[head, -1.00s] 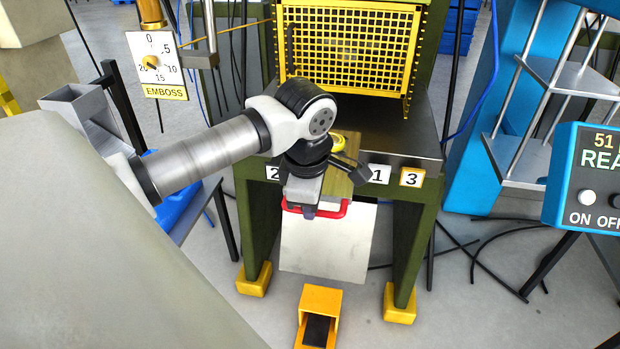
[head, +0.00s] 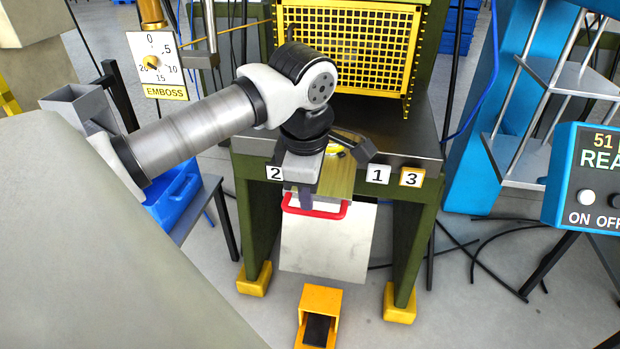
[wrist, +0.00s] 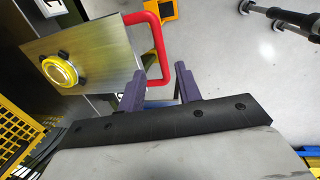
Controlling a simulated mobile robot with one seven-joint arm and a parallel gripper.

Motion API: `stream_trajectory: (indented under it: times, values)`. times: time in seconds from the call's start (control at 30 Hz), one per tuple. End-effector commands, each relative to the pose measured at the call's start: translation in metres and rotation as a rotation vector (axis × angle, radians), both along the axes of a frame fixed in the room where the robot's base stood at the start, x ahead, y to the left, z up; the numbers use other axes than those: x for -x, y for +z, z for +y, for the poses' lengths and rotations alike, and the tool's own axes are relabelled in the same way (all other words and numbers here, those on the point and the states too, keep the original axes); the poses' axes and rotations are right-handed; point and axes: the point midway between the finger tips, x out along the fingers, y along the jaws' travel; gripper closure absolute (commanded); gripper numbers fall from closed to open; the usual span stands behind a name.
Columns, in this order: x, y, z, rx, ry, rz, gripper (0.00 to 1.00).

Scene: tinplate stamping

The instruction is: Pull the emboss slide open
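The slide is a brass-coloured plate (head: 341,182) that sticks out past the press table's front edge between tags 2 and 1. It also fills the upper left of the wrist view (wrist: 100,65), with a round yellow-rimmed piece (wrist: 60,70) on it. A red handle (head: 325,215) is fixed to its front end. My gripper (head: 305,197) is over the handle's left part. In the wrist view my gripper (wrist: 160,75) has its two fingers apart, with one corner of the red handle (wrist: 158,45) showing between them. I cannot tell whether they touch it. Part of the plate is hidden by my wrist.
A pale sheet panel (head: 330,245) hangs below the handle. A yellow foot pedal (head: 319,312) stands on the floor. The yellow mesh guard (head: 345,45) is behind my arm. An EMBOSS dial (head: 155,65) is at left, a blue control box (head: 590,180) at right.

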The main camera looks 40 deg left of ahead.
Motion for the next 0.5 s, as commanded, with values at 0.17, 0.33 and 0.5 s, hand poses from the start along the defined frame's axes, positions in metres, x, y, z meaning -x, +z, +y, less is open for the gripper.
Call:
stream_trajectory:
  times: [0.17, 0.33, 0.5]
  values:
    - [0.006, 0.043, -0.004, -0.003, -0.001, -0.002, 0.66]
    - [0.011, 0.072, -0.007, -0.001, -0.001, -0.002, 0.66]
    - [0.013, 0.086, -0.009, -0.001, -0.001, -0.001, 0.66]
